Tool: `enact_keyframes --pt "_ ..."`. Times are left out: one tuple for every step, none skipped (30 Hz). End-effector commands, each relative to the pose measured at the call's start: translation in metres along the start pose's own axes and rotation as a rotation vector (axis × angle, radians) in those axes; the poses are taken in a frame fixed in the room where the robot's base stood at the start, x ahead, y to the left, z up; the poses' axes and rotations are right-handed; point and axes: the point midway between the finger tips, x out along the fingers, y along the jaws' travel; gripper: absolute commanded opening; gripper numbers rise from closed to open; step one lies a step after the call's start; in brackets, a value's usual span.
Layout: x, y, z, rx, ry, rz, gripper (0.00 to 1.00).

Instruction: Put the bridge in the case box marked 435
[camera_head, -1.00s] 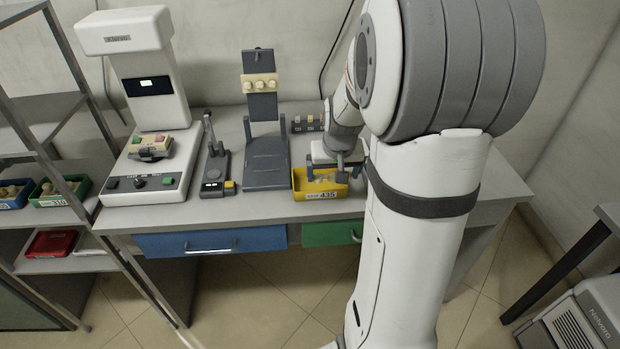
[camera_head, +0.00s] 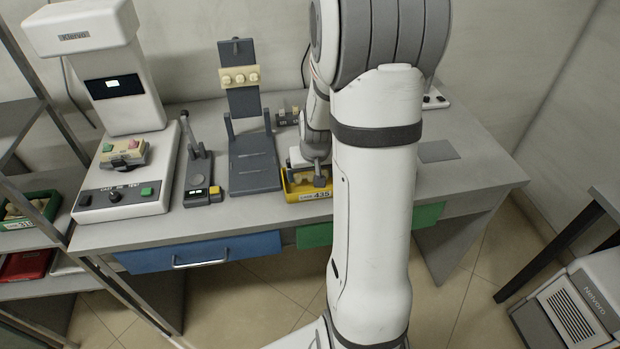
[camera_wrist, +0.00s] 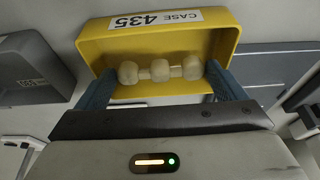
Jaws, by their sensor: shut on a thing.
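The yellow case box (camera_head: 292,191) labelled 435 stands near the front edge of the bench. It also fills the upper part of the wrist view (camera_wrist: 232,45), its label reading CASE 435. The bridge (camera_wrist: 160,71), several cream tooth shapes in a row, lies between my gripper's two blue fingers (camera_wrist: 162,78), which are shut on its ends. The bridge and fingertips show within the box's outline; I cannot tell whether the bridge touches its floor. In the head view my gripper (camera_head: 318,178) is down at the box, and the bridge is hidden.
A grey stand (camera_head: 255,160) with a cream block is left of the box. A small lever device (camera_head: 202,188) and a white machine (camera_head: 125,190) stand farther left. A green case box (camera_head: 30,210) is on the left shelf. The bench right of my arm is largely clear.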

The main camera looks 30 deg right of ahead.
Motion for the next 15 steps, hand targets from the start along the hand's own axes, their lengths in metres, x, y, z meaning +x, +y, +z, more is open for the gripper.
enact_keyframes --pt "0.009 0.0 0.004 0.0 -0.005 -0.001 0.69" --pt "0.013 -0.001 0.005 -0.001 -0.005 -0.001 0.69" --pt "0.017 -0.001 0.006 -0.001 -0.004 -0.001 0.69" --pt "0.019 -0.001 0.006 -0.001 -0.003 -0.001 0.69" --pt "0.02 -0.001 0.007 -0.002 -0.002 0.0 0.69" --pt "0.021 -0.001 0.007 -0.002 -0.001 0.0 0.69" --pt "0.021 -0.001 0.007 -0.002 0.0 0.0 0.69" --pt "0.021 -0.001 0.006 -0.002 0.0 0.0 0.69" --pt "0.021 -0.001 0.006 -0.003 0.0 0.0 0.69" --pt "0.02 -0.001 0.006 -0.003 0.0 0.0 0.69" --pt "0.02 -0.001 0.006 -0.003 0.0 0.0 0.69" --pt "0.021 -0.001 0.006 -0.003 0.0 0.0 0.69" --pt "0.021 -0.001 0.006 -0.003 0.0 -0.001 0.69" --pt "0.022 -0.001 0.007 -0.003 0.0 -0.001 0.69" --pt "0.024 -0.001 0.007 -0.003 0.0 -0.001 0.69"
